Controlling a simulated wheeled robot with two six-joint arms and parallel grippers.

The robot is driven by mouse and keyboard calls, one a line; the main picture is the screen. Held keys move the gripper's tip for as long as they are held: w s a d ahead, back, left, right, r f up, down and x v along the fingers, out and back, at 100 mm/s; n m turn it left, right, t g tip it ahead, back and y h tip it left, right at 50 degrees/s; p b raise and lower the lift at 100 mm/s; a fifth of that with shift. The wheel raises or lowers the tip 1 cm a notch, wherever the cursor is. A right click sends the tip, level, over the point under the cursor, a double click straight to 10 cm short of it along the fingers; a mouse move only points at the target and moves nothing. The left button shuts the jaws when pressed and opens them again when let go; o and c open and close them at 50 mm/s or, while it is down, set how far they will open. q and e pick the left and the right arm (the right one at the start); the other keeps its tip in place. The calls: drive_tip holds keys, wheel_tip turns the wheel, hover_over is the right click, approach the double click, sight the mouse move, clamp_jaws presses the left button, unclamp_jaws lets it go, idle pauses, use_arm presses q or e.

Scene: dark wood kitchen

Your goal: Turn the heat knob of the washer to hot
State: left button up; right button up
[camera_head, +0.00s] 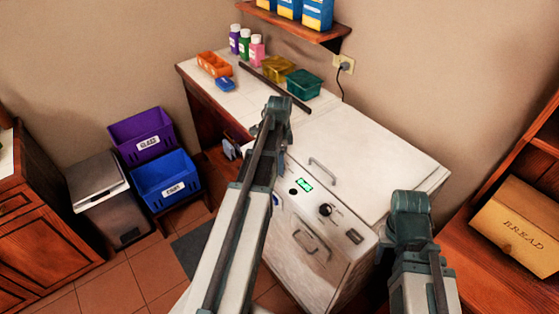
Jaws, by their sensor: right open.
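The white washer (375,165) stands against the back wall, with its control panel on the slanted front edge. A round dark knob (325,210) sits on the panel, right of a lit green display (304,185). Small marks beside the knob are too small to read, and its setting cannot be told. My left arm rises left of the panel; its gripper is hidden behind the arm. My right arm stands at the washer's right front. A dark part of my right gripper (383,252) shows beside it, open, apart from the knob. Nothing is seen touching the knob.
A counter with bottles (245,45) and boxes adjoins the washer's left. A purple bin (140,133), a blue bin (167,180) and a grey trash can (100,195) stand at left. A bread box (518,228) is at right. Tiled floor is open at lower left.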

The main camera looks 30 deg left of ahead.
use_arm(q)
drive_tip(key=shift+r, duration=0.1)
wheel_tip(320, 180, up, 14)
drive_tip(key=p, duration=1.3)
drive_tip(key=shift+f+p, duration=0.2)
drive_tip(key=shift+p, duration=0.2)
drive_tip(key=s+d+f+n+b, duration=0.2)
drive_tip(key=s+d, duration=0.3)
drive_tip(key=d, duration=0.5)
drive_tip(key=s+d+f+n+b, duration=0.2)
drive_tip(key=s+d, duration=0.4)
drive_tip(key=d, duration=0.4)
drive_tip(key=s+d+f+n+y+b, duration=0.1)
drive_tip(key=s+d+f+b, duration=0.3)
drive_tip(key=d, duration=0.6)
drive_tip(key=shift+s+d+n, duration=0.2)
drive_tip(key=shift+s+n, duration=0.7)
